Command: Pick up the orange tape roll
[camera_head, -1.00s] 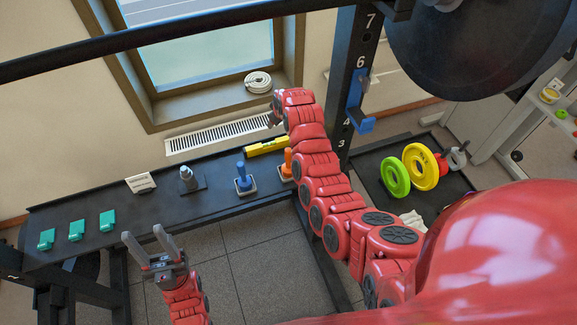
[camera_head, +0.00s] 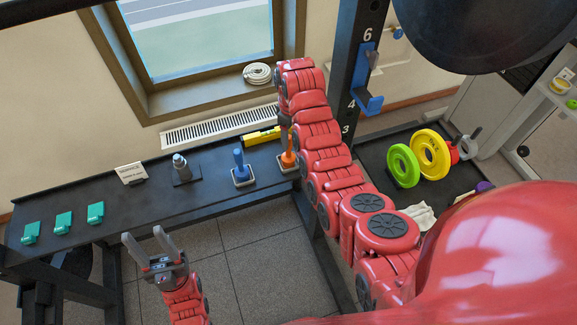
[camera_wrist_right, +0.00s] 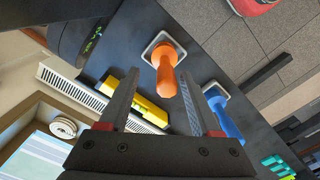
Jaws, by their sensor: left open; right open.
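No clear orange tape roll ring shows. The only orange thing I make out is an upright orange handle-like piece (camera_head: 288,158) on a square pale-rimmed base on the dark bench, also in the right wrist view (camera_wrist_right: 166,76). My right gripper (camera_wrist_right: 158,78) is open above it; the orange piece appears between its fingers, apart from them. In the head view the right fingers are mostly hidden by my arm. My left gripper (camera_head: 143,236) is open and empty, low in front of the bench.
A blue handle on a like base (camera_head: 242,172) and a yellow level (camera_head: 261,137) stand close by. A grey bottle-like thing (camera_head: 182,170), a sign card (camera_head: 131,173) and teal pieces (camera_head: 64,223) lie further left. A black rack post (camera_head: 357,75) and green and yellow plates (camera_head: 403,166) are at right.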

